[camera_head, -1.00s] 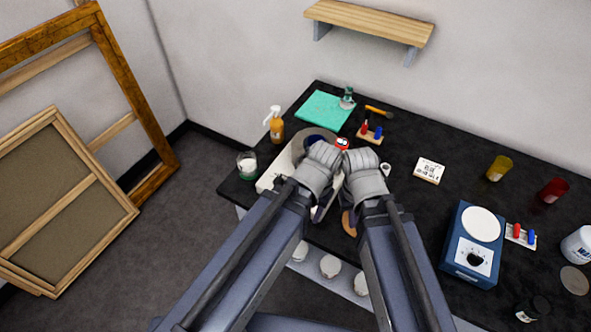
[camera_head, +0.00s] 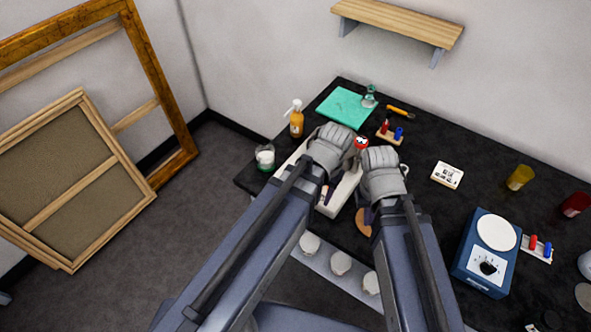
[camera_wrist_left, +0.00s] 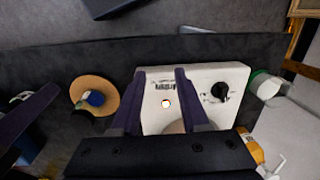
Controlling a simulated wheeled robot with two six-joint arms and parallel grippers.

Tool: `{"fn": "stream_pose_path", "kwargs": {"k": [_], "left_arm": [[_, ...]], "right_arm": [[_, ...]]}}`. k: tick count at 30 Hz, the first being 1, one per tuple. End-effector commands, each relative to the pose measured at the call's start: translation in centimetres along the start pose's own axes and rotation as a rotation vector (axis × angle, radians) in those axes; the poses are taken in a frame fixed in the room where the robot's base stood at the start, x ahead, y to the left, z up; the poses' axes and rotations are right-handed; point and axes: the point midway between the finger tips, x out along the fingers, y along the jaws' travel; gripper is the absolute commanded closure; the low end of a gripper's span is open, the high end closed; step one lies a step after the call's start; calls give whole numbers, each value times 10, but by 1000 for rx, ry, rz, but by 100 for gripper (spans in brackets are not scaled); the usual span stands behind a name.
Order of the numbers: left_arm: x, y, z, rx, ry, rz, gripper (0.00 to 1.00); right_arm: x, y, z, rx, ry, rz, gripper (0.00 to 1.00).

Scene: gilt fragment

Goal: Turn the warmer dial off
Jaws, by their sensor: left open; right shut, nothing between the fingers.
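The white warmer (camera_head: 343,193) is partly hidden by my arms in the head view. In the left wrist view its white top (camera_wrist_left: 155,118) shows lettering and a small lit red lamp. Its black dial (camera_wrist_left: 220,92) is on the right part of that top; I cannot read its setting. My left gripper (camera_wrist_left: 161,72) is open over the warmer, fingers to the left of the dial, with nothing seen between them. My right gripper (camera_head: 366,217) is shut and empty, beside the warmer's right side in the head view.
A blue device (camera_head: 487,254) with a white round plate and its own dial stands at right. A brown disc (camera_wrist_left: 80,84) lies beside the warmer. An amber spray bottle (camera_head: 296,123) and a green-banded jar (camera_head: 265,158) stand at left.

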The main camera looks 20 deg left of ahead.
Motion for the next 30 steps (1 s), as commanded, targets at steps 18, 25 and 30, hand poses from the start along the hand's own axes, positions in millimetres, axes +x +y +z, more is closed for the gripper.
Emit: {"fn": "stream_pose_path", "kwargs": {"k": [18,25,30], "left_arm": [[-16,-127,-75,-212,38,76,55],[-4,-126,-75,-211,38,75,55],[14,-125,-76,-211,38,75,55]], "right_arm": [[-22,2,1,-1,0,0,100],[-10,1,1,-1,0,0,100],[8,-1,0,0,0,0,100]]}}
